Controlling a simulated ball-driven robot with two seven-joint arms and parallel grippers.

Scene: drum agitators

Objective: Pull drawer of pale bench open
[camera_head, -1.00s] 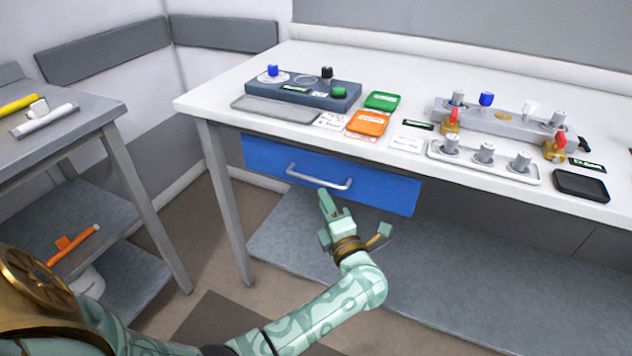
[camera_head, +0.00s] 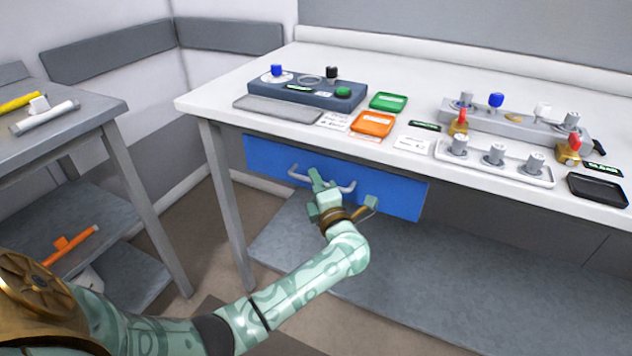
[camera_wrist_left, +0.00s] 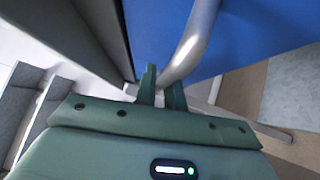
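The pale bench (camera_head: 215,105) has a blue drawer front (camera_head: 395,197) under its top, with a grey bar handle (camera_head: 296,174). The drawer front sits under the bench edge and looks closed. The blue drawer front (camera_wrist_left: 250,35) fills the upper right there. My right gripper is not in view.
On the bench top are a dark control box (camera_head: 310,92), green (camera_head: 388,102) and orange (camera_head: 372,124) trays, and a fixture with several knobs (camera_head: 495,154). A grey side table (camera_head: 85,125) stands at left. The floor before the drawer is open.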

